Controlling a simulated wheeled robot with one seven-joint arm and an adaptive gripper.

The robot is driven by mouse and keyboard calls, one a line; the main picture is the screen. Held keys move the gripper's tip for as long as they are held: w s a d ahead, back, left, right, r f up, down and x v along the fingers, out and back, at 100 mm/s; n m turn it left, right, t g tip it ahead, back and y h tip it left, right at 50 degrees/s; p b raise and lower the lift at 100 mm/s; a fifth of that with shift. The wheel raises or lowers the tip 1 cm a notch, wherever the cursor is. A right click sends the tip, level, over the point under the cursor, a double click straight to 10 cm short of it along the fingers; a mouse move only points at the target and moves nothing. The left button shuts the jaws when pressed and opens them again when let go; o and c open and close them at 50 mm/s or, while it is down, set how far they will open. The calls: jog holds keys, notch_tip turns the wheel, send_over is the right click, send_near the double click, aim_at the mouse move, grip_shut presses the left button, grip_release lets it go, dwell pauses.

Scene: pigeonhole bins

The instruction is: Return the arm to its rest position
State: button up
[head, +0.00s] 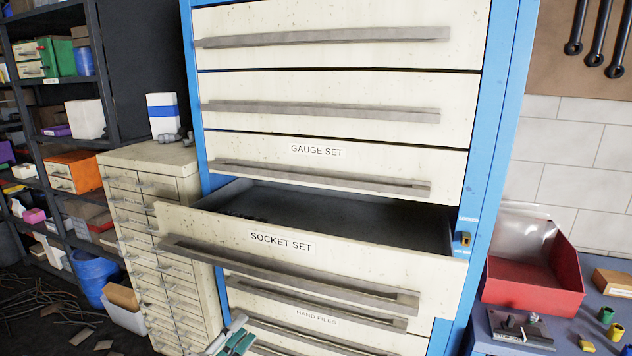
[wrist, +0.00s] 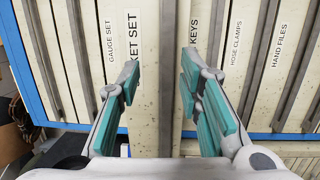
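My gripper (head: 234,340) shows only as teal fingertips at the bottom of the head view, below the handle of the drawer labelled SOCKET SET (head: 350,262). That drawer is pulled out, and its visible interior is mostly bare and dark. In the wrist view my gripper (wrist: 160,82) is open, with its teal fingers wide apart. The grey drawer handle (wrist: 168,50) runs through the gap between the fingers in that picture. I see no finger closed on it. Contact cannot be told. Most of the arm is out of view.
The blue-framed cabinet (head: 500,130) has other drawers shut above, including GAUGE SET (head: 385,165). A small-drawer cabinet (head: 150,155) stands close on the left. A red bin (head: 530,290) sits on the blue bench at right. Debris litters the floor at lower left.

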jog(key=s+d+r+m+g, duration=0.1)
jog(key=d+r+m+g, duration=0.2)
jog(key=d+g, duration=0.35)
jog(key=d+r+m+g, duration=0.2)
jog(key=d+r+g, duration=0.1)
jog(key=d, duration=0.7)
jog(key=s+d+r+m+g, duration=0.1)
jog(key=d+r+m+g, duration=0.25)
jog(key=d, duration=0.45)
jog(key=s+d+r+m+t+y+b, duration=0.1)
jog(key=s+d+r+y, duration=0.3)
jog(key=s, duration=0.4)
jog(key=s+d+r+m+t+y, duration=0.1)
jog(key=s+d+r+m+y, duration=0.1)
jog(key=s+d+r+y, duration=0.3)
jog(key=shift+s+d+r+b, duration=0.45)
jog(key=shift+s+r, duration=0.9)
jog(key=shift+s, duration=0.75)
jog(key=shift+d, duration=0.1)
